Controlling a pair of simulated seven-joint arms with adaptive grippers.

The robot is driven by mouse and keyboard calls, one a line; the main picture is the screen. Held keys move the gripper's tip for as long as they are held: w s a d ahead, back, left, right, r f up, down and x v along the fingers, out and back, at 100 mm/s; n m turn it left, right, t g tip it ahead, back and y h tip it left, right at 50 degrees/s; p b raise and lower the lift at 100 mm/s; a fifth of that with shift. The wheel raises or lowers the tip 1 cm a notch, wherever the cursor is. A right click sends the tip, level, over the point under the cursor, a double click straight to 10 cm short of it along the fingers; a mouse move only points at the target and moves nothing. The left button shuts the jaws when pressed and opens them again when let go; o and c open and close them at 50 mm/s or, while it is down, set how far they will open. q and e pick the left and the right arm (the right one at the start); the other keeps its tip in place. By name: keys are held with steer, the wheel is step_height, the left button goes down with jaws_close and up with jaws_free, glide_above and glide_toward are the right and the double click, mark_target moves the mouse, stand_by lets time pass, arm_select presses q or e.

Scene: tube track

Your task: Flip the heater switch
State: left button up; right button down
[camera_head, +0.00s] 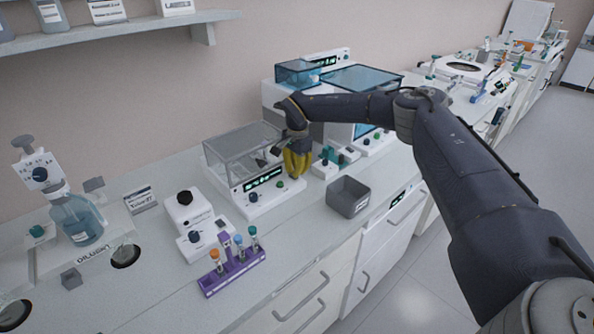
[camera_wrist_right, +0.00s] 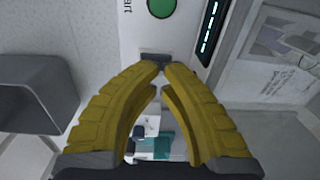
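A white instrument with a clear box on top (camera_head: 242,146) stands mid-bench, with a lit display (camera_head: 262,179) and knobs on its front. My right gripper (camera_head: 297,174), with yellow fingers, points down at its right end. In the right wrist view, the gripper (camera_wrist_right: 162,67) has its fingertips together at a small dark grey switch-like part (camera_wrist_right: 155,57) on a white panel. A round green button (camera_wrist_right: 161,7) and a lit display (camera_wrist_right: 210,32) are beside it. The fingertips partly cover this part; whether they touch it, I cannot tell. No heater label is readable. My left gripper is not in view.
A purple rack (camera_head: 232,272) with tubes is at the front edge. Another instrument (camera_head: 362,78) stands behind my arm. A diluent bottle (camera_head: 76,220) is at left.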

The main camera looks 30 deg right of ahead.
steer(key=shift+s+a+f, duration=0.2)
steer(key=shift+s+f, duration=0.1)
steer(key=shift+f, duration=0.2)
stand_by(0.4)
steer(key=shift+s, duration=0.4)
steer(key=shift+r, duration=0.1)
step_height(320, 180, up, 14)
steer(key=shift+d+r, duration=0.15)
steer(key=shift+r, duration=0.05)
stand_by(0.5)
steer(key=shift+w, duration=0.1)
